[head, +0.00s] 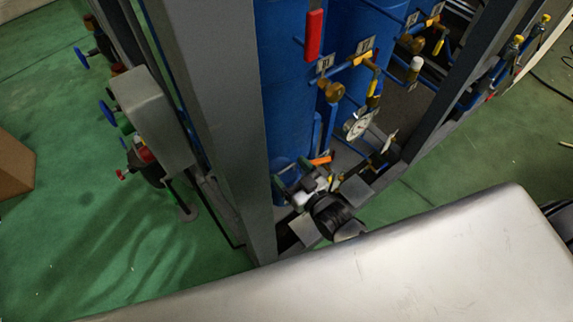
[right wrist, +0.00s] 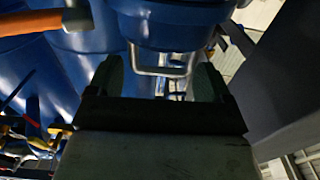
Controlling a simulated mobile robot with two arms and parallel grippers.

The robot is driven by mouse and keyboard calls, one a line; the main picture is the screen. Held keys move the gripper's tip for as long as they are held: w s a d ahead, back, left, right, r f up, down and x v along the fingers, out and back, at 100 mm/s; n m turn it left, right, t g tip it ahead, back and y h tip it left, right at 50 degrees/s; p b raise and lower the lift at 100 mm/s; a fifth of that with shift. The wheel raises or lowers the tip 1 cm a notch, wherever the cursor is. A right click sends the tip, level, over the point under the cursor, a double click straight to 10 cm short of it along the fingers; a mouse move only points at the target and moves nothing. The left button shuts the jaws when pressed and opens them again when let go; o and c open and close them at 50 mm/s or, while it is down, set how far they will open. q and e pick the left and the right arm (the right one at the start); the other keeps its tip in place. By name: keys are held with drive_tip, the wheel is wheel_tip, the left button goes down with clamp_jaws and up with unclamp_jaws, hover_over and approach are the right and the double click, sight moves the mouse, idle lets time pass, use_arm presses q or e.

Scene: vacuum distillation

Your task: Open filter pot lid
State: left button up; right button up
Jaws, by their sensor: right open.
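In the right wrist view, a rounded blue pot body (right wrist: 175,22), which looks like the filter pot, fills the top middle. A bent metal loop handle (right wrist: 160,71) hangs below its rim. My right gripper (right wrist: 160,82) is open, with one dark green finger on each side of the loop in the picture. I see no finger closed on it, and the exact gap in depth cannot be told. In the head view my right gripper (head: 298,182) is low at the foot of the blue tanks, where the pot is hard to make out. My left gripper is not in view.
A grey upright post (head: 225,110) stands just left of the gripper. Blue tanks (head: 285,85), a red lever (head: 314,35), a gauge (head: 358,124) and pipes crowd above and right. An orange handle (right wrist: 30,22) is close at upper left. Green floor (head: 90,235) is open at left.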

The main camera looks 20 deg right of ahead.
drive_tip(key=shift+x, duration=0.85)
drive_tip(key=shift+c, duration=0.4)
